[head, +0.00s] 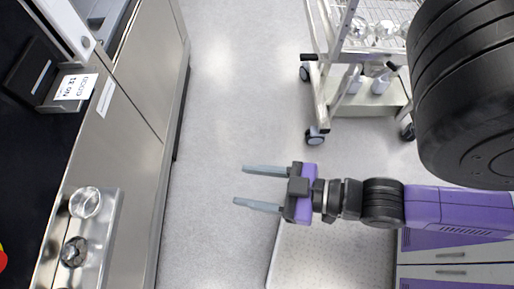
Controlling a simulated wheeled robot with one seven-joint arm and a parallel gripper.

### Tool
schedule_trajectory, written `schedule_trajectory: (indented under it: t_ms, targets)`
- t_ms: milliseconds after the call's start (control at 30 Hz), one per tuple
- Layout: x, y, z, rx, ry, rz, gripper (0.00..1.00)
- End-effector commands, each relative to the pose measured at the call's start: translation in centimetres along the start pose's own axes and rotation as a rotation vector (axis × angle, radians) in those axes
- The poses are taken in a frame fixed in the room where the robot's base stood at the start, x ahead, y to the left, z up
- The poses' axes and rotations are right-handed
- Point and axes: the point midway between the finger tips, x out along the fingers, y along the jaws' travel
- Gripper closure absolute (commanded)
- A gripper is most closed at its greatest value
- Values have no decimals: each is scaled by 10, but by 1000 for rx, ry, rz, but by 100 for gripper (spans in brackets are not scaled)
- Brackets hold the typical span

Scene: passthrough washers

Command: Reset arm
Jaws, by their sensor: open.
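My gripper (258,187) is open and empty in the head view. It points left, with its two grey fingers apart over bare floor. My purple and black arm reaches in from the right edge, and a large black part of it covers the upper right. No object touches the fingers.
A steel counter (125,140) runs down the left. On it are a tray (108,230) with glass vessels and a labelled device (75,88). A wheeled metal cart (325,90) with glassware stands at upper right. Drawers (450,270) stand at lower right. The floor (235,100) between is clear.

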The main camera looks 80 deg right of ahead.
Motion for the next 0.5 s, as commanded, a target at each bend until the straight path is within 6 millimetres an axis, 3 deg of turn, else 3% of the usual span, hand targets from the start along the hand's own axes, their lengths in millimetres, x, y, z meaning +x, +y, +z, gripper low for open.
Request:
schedule_trajectory:
  t_ms: [100, 200, 500]
  targets:
    - [-20, 4, -9, 5, 5, 21, 47]
    - [-27, 5, -14, 8, 11, 28, 47]
    - [-28, 5, -15, 9, 13, 29, 47]
